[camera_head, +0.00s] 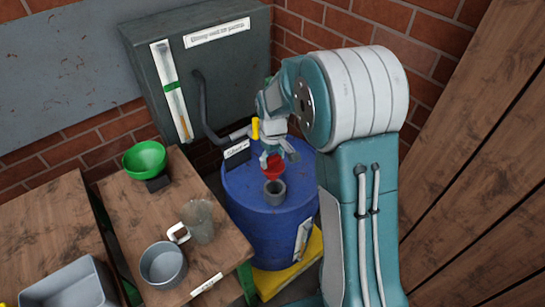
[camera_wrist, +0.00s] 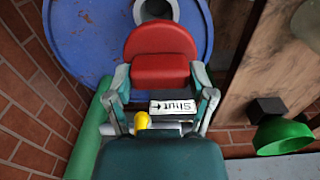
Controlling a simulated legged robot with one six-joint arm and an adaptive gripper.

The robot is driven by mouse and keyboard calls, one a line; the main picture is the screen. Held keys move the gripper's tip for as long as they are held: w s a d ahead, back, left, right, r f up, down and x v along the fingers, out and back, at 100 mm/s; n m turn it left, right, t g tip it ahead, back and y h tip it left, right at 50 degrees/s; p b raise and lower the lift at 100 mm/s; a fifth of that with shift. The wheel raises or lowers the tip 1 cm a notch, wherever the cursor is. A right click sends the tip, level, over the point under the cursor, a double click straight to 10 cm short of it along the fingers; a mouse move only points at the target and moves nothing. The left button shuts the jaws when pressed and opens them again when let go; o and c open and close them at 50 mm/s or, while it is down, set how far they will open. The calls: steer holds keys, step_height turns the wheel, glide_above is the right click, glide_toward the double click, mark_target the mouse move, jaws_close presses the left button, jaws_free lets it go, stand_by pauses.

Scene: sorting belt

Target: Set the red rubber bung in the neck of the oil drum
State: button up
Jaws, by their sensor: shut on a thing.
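The red rubber bung (camera_head: 271,164) is held in my gripper (camera_head: 274,156), just above the grey neck (camera_head: 275,190) of the blue oil drum (camera_head: 245,190). In the wrist view the red bung (camera_wrist: 160,55) fills the space between the fingers of my gripper (camera_wrist: 160,78), which is shut on it. The drum's blue top (camera_wrist: 85,40) lies beyond it, with the neck (camera_wrist: 157,10) at the upper edge, partly hidden by the bung. The bung appears apart from the neck.
A yellow-handled tap (camera_head: 255,128) and a tag (camera_head: 237,152) stand behind the neck. A grey cabinet (camera_head: 215,80) stands behind the drum.

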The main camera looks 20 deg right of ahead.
mark_target(274, 169)
steer(key=f, duration=0.1)
steer(key=d+f, duration=0.1)
steer(key=f, duration=0.1)
steer(key=shift+f, duration=0.7)
steer(key=shift+a+f, duration=0.15)
steer(key=shift+a, duration=0.15)
steer(key=shift+d, duration=0.2)
steer(key=shift+a, duration=0.15)
steer(key=shift+f, duration=0.1)
steer(key=shift+f, duration=1.05)
